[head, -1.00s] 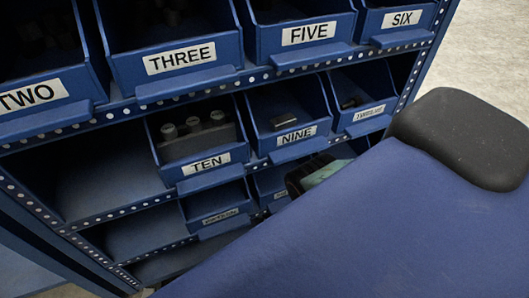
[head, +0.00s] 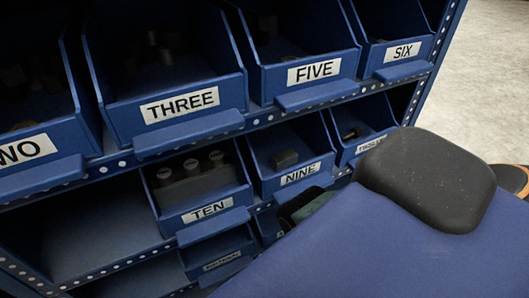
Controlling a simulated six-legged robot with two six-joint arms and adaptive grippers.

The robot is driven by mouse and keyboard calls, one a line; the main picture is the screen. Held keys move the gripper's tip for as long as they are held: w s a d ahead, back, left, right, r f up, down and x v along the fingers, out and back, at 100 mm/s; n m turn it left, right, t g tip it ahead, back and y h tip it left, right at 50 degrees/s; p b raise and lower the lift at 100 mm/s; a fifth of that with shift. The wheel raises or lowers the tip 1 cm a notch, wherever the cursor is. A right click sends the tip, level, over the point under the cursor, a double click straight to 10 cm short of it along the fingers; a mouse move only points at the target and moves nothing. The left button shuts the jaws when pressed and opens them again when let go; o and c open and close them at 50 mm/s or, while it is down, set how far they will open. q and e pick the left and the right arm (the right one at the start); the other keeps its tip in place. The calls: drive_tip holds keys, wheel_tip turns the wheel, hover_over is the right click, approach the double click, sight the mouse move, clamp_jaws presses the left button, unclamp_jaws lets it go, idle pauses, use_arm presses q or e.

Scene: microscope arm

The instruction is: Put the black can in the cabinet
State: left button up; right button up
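The cabinet (head: 95,225) is a blue metal rack with perforated shelf edges and labelled blue bins, and it fills the left and middle of the head view, tilted. An empty shelf space shows at its lower left, left of the bin labelled TEN (head: 205,212). I cannot make out the black can in this view. A small dark and teal object (head: 303,208) shows below the bin labelled NINE (head: 300,175), partly hidden, and I cannot tell what it is. Neither of my grippers can be made out.
A large blue panel (head: 330,250) with a rounded black pad (head: 430,180) covers the lower right foreground and hides the lower right of the cabinet. Upper bins include THREE (head: 180,105), FIVE (head: 313,70) and SIX (head: 403,50). Bare grey floor (head: 490,90) lies at the right.

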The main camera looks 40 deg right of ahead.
drive_tip(key=shift+f, duration=0.2)
drive_tip(key=shift+r, duration=0.2)
drive_tip(key=shift+s+f, duration=0.1)
drive_tip(key=shift+f, duration=0.1)
drive_tip(key=o, duration=1.4)
drive_tip(key=shift+c, duration=0.2)
drive_tip(key=shift+r, duration=0.15)
drive_tip(key=p+v, duration=0.5)
drive_tip(key=v, duration=0.7)
